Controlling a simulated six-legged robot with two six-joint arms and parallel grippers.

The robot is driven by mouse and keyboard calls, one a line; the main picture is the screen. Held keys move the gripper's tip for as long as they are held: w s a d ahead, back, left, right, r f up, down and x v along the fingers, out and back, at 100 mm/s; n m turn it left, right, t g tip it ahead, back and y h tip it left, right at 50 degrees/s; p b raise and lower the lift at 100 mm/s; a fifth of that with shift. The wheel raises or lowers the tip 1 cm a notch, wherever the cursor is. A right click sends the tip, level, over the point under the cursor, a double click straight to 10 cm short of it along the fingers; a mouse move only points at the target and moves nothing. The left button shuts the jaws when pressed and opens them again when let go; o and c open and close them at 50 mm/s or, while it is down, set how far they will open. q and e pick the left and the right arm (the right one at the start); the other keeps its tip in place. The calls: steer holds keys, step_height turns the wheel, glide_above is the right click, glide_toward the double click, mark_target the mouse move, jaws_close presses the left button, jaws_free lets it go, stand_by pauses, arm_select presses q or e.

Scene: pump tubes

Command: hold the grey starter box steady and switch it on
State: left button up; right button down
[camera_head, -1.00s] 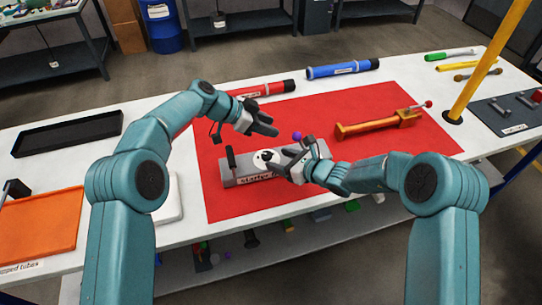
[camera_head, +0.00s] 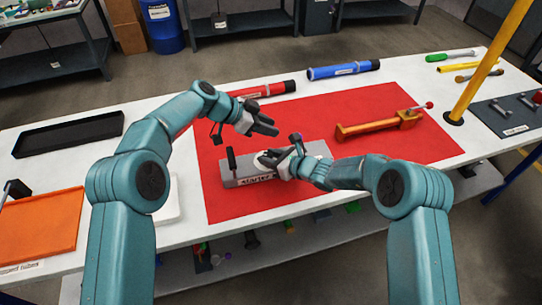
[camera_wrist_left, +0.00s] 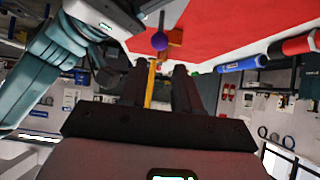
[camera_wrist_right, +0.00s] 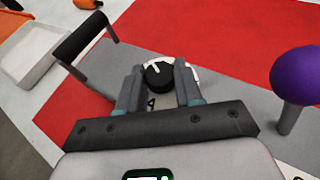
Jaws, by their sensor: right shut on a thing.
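The grey starter box (camera_head: 318,149) lies on the red mat with its label facing me. In the right wrist view it carries a black upright handle (camera_wrist_right: 82,37) at the left, a black knob (camera_wrist_right: 157,76) on a white dial, and a purple ball (camera_wrist_right: 300,74) on a post at the right. My right gripper (camera_head: 264,160) is over the dial, its fingers shut on the knob from both sides. The head view hides the dial and ball behind that gripper. My left gripper (camera_head: 274,126) hangs open and empty behind the box, not touching it; its fingers are apart in the left wrist view (camera_wrist_left: 160,75).
The red mat (camera_head: 390,105) has free room behind and right of the box. An orange clamp-like tool (camera_head: 375,127) lies there. Red (camera_head: 262,90) and blue (camera_head: 343,69) tubes lie behind. A yellow post (camera_head: 490,60) stands right; a black tray (camera_head: 68,133) and orange tray (camera_head: 40,225) are left.

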arm_select(q)
jaws_close()
steer(key=a+f+n+y, duration=0.3)
steer(key=n, duration=0.9)
step_height(320, 180, up, 7)
steer(key=s+n+t+y, duration=0.1)
steer(key=s+n+y, duration=0.1)
steer(key=shift+s+d+r, duration=0.15)
steer(key=shift+s+r, duration=0.05)
